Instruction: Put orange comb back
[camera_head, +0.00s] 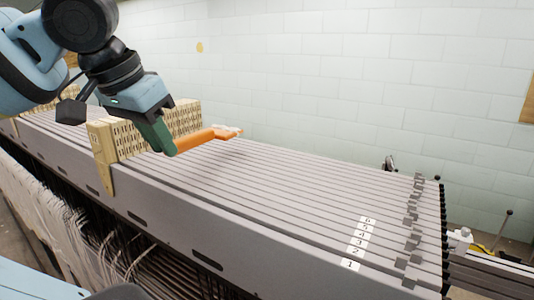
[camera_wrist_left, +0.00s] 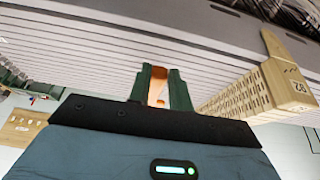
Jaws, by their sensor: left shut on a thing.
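The orange comb (camera_head: 205,138) is held in my left gripper (camera_head: 172,150), above the long grey rails. In the head view it reaches out to the right from the fingers and ends in a pale tip. In the left wrist view my left gripper (camera_wrist_left: 161,82) has its green fingers shut on the comb (camera_wrist_left: 156,92), seen end-on between them. Much of the comb is hidden by the fingers there. My right gripper is not seen in either view.
A beige perforated block (camera_head: 104,145) straddles the grey rails (camera_head: 270,185) just left of the gripper; it also shows in the wrist view (camera_wrist_left: 250,92). Number labels (camera_head: 358,242) sit toward the right end. White threads (camera_head: 60,225) hang below. The rails' middle is clear.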

